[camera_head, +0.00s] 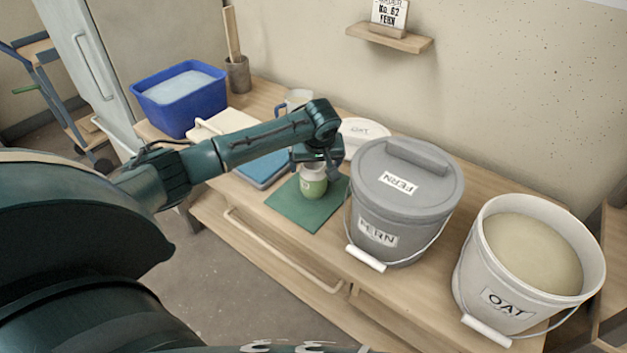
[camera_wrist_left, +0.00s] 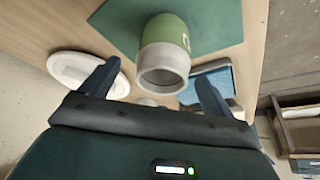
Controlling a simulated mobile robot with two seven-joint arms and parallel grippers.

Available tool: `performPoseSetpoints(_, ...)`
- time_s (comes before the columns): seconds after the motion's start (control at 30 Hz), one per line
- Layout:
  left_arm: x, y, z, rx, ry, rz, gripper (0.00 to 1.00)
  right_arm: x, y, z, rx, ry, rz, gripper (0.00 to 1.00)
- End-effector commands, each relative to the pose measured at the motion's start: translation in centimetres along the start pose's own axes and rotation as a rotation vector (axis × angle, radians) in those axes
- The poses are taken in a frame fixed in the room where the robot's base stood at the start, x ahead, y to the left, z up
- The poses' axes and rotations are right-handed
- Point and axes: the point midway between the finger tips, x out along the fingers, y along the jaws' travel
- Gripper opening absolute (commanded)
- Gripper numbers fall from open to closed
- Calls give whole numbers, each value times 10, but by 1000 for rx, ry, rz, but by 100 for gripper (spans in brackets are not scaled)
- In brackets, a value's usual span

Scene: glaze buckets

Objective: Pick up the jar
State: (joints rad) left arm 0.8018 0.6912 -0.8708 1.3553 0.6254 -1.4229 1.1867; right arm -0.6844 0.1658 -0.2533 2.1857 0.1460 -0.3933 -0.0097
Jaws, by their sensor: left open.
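A small jar (camera_head: 313,186), green below with a pale grey neck and rim, stands upright on a green mat (camera_head: 283,207) on the wooden bench. My left gripper (camera_head: 318,160) is directly above the jar, open and empty. In the left wrist view the jar (camera_wrist_left: 166,52) shows its open mouth toward the camera, between and just beyond the spread fingers of my left gripper (camera_wrist_left: 157,76). I see no finger touching it. My right gripper is not in view.
A lidded grey FERN bucket (camera_head: 405,190) stands close right of the mat. An open OAT bucket (camera_head: 510,290) of beige glaze is farther right. A white OAT lid (camera_head: 364,131) lies behind. A blue-grey tray (camera_head: 258,172) and a blue tub (camera_head: 180,115) are left.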

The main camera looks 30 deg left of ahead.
Motion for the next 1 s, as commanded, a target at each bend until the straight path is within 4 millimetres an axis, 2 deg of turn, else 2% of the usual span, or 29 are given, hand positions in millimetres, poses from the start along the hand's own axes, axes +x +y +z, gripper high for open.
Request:
performPoseSetpoints(0.03,10,-3,2,-1,-1,-5,88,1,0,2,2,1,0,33)
performPoseSetpoints(0.2,33,-4,3,-1,-1,-2,88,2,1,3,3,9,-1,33)
performPoseSetpoints(0.53,38,-4,2,-1,0,0,87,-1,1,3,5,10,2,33)
performPoseSetpoints(1.0,38,-4,2,-1,0,-1,49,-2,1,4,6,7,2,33)
